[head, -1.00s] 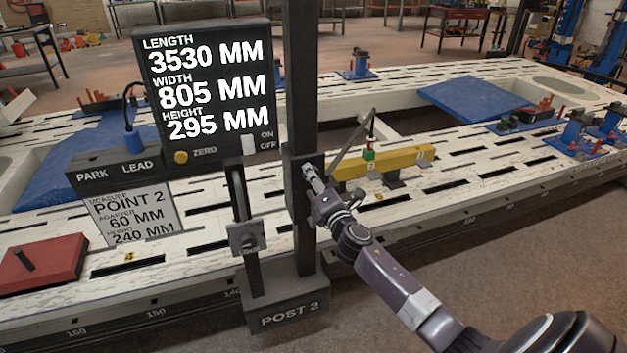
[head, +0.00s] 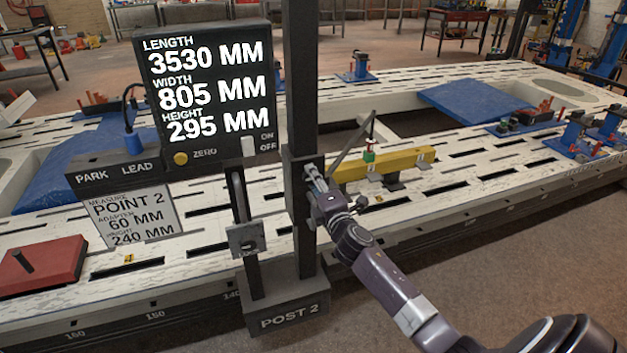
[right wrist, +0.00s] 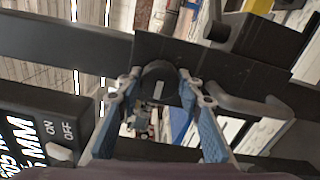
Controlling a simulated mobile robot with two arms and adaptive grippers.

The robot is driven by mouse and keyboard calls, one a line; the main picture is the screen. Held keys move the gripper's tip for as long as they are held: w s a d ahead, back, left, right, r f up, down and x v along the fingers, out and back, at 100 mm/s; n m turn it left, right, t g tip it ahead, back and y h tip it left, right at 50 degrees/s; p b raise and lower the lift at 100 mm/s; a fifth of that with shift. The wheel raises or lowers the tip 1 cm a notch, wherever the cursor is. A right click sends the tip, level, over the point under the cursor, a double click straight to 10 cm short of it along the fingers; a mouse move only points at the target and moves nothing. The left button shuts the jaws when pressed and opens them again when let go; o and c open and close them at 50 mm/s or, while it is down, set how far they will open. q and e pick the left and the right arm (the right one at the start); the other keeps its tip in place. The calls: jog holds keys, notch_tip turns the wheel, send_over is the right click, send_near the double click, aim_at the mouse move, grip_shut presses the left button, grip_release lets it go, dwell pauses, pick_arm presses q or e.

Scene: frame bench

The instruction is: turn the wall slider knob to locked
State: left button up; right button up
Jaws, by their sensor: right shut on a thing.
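The slider knob (right wrist: 158,86) is a round black knob with a pale mark on its face, on the dark slider block of the upright post. My right gripper (right wrist: 157,95) is shut on it, with a blue-backed finger on either side. In the head view my right gripper (head: 314,176) reaches the slider (head: 294,190) from the right and hides the knob. I cannot read any locked marking. My left gripper is in no view.
The display (head: 210,85) left of the post reads length 3530, width 805, height 295 mm. A yellow bar (head: 405,163) with a thin pointer arm lies right of the slider. The post base (head: 287,312) reads POST 2. A red block (head: 42,265) sits far left.

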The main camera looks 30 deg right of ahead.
jog(key=o, duration=1.1)
jog(key=v, duration=1.2)
